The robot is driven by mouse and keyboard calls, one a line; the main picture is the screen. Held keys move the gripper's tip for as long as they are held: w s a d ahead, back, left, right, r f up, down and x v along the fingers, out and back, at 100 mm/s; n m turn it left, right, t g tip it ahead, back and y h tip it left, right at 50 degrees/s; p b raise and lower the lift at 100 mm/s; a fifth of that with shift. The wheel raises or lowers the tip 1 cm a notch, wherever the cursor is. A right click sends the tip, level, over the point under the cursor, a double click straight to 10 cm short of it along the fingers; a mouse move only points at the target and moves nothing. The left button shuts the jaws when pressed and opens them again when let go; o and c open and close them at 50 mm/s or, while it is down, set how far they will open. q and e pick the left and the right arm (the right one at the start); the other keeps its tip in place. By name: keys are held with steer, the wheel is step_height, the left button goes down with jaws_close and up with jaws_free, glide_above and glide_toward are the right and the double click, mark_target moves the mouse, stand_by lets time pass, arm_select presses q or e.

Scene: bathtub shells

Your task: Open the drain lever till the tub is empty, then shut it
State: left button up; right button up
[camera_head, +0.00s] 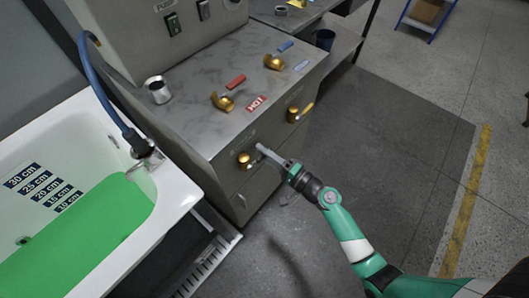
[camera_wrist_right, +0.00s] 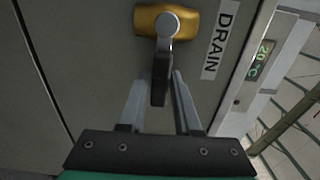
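The drain valve has a brass body (camera_head: 245,160) on the front of the grey cabinet. In the right wrist view the brass body (camera_wrist_right: 152,21) sits beside a DRAIN label (camera_wrist_right: 221,47), and its dark lever (camera_wrist_right: 160,78) points toward my gripper. My right gripper (camera_head: 262,150) is open at the valve. In the wrist view its two fingers (camera_wrist_right: 158,88) stand either side of the lever, with small gaps visible. The white tub (camera_head: 178,190) at left holds green liquid (camera_head: 95,228), its surface near the lower depth marks (camera_head: 66,198). My left gripper is not in view.
A second brass valve with a yellow handle (camera_head: 307,109) is on the cabinet front, to the right. A blue hose (camera_head: 105,100) runs to the tub rim. Floor at right is open.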

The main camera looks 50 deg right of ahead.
jaws_close()
stand_by(1.1)
